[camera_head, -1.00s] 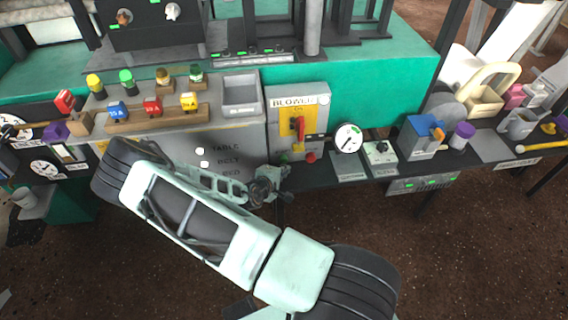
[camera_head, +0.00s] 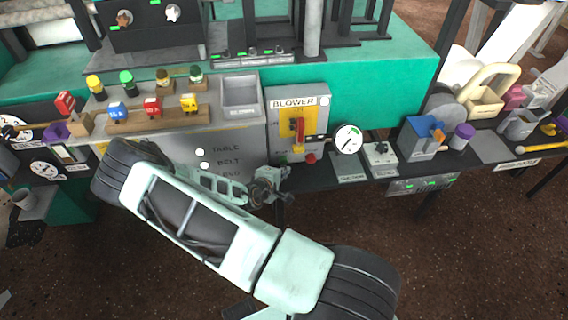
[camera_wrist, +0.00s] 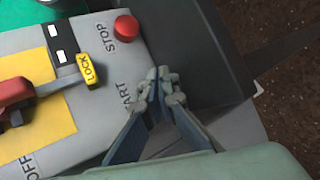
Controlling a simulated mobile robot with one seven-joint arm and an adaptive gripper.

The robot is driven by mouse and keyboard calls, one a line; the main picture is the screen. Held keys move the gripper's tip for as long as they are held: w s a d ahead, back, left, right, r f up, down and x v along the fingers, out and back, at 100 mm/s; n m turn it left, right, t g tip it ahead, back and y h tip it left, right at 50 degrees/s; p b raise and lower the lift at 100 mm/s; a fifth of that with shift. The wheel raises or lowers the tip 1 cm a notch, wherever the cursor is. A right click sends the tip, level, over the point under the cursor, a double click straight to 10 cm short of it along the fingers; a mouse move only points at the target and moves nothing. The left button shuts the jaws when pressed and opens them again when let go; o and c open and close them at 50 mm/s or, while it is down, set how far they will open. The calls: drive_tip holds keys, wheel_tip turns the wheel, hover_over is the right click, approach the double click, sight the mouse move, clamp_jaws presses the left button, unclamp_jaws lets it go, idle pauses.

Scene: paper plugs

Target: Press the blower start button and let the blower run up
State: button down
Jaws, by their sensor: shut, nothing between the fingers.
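The grey blower panel (camera_head: 322,114), lettered BLOWER, stands at mid-bench with a red handle (camera_head: 300,130) on a yellow plate. In the wrist view its red STOP button (camera_wrist: 126,27) is uncovered, with a yellow LOCK tag (camera_wrist: 90,70) beside it. The START lettering (camera_wrist: 126,97) is partly covered, with only its last letters readable. My gripper (camera_wrist: 160,84) is shut and empty, its fingertips over the panel beside that lettering. The start button is hidden behind the fingers, so I cannot tell whether they touch it. In the head view my gripper (camera_head: 283,176) is at the panel's lower edge.
A round white gauge (camera_head: 348,138) stands right of the panel. A blue box (camera_head: 418,142) and purple-topped jar (camera_head: 462,136) are farther right. Open floor lies in front.

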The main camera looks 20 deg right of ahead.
drive_tip(key=shift+w, duration=0.1)
drive_tip(key=shift+w+d+b, duration=0.1)
drive_tip(key=shift+w+b, duration=0.2)
drive_tip(key=shift+w, duration=0.05)
drive_tip(key=shift+w+d+b, duration=0.15)
drive_tip(key=shift+w+b, duration=0.2)
drive_tip(key=shift+w, duration=0.15)
idle(0.8)
drive_tip(key=shift+w+d+r, duration=0.1)
drive_tip(key=shift+w+r, duration=0.2)
drive_tip(key=shift+w, duration=0.1)
idle(0.5)
drive_tip(key=shift+s, duration=0.15)
drive_tip(key=shift+s+a+f, duration=0.1)
drive_tip(key=shift+s+a, duration=0.05)
drive_tip(key=shift+s, duration=0.3)
drive_tip(key=shift+s+a+f, duration=0.1)
drive_tip(key=shift+s+a, duration=0.05)
drive_tip(key=shift+s, duration=0.25)
drive_tip(key=shift+s+a+p, duration=0.2)
drive_tip(key=shift+s+a, duration=0.05)
drive_tip(key=shift+s, duration=0.6)
drive_tip(key=shift+s+a+p, duration=0.2)
drive_tip(key=shift+s, duration=0.6)
drive_tip(key=shift+s+a+p, duration=0.2)
drive_tip(key=shift+s+a, duration=0.05)
drive_tip(key=shift+s, duration=0.6)
